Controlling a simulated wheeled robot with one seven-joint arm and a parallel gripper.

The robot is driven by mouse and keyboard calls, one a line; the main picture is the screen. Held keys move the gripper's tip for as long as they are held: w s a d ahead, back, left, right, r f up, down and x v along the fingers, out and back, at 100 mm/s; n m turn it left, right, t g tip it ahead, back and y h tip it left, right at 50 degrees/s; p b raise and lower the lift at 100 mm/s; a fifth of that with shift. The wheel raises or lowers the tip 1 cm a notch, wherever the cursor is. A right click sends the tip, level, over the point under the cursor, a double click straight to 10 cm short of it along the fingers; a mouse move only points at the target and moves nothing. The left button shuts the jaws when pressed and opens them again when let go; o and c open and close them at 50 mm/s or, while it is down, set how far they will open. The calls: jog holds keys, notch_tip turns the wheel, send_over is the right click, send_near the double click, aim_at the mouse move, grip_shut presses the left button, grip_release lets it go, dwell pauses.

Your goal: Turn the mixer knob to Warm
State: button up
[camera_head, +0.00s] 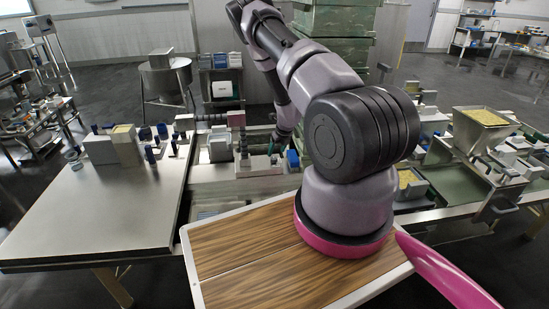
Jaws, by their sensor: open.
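My gripper (274,148) is small in the picture, at the end of my forearm behind my shoulder. I cannot make out the mixer knob or any Warm marking. Several small grey machines with dark knobs stand on the benches, and I cannot tell which one is the mixer. My own arm hides part of the middle bench.
A steel table (110,215) at left has clear room in front and grey boxes (114,147) along its back. A round steel vat (166,80) stands behind it. Green stacked crates (335,25) stand behind my arm. A hopper of yellow bits (483,118) is at right.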

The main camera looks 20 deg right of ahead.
aim_at(274, 158)
jog(key=x, duration=0.5)
jog(key=shift+w+f, duration=0.1)
jog(key=shift+f, duration=0.05)
grip_shut()
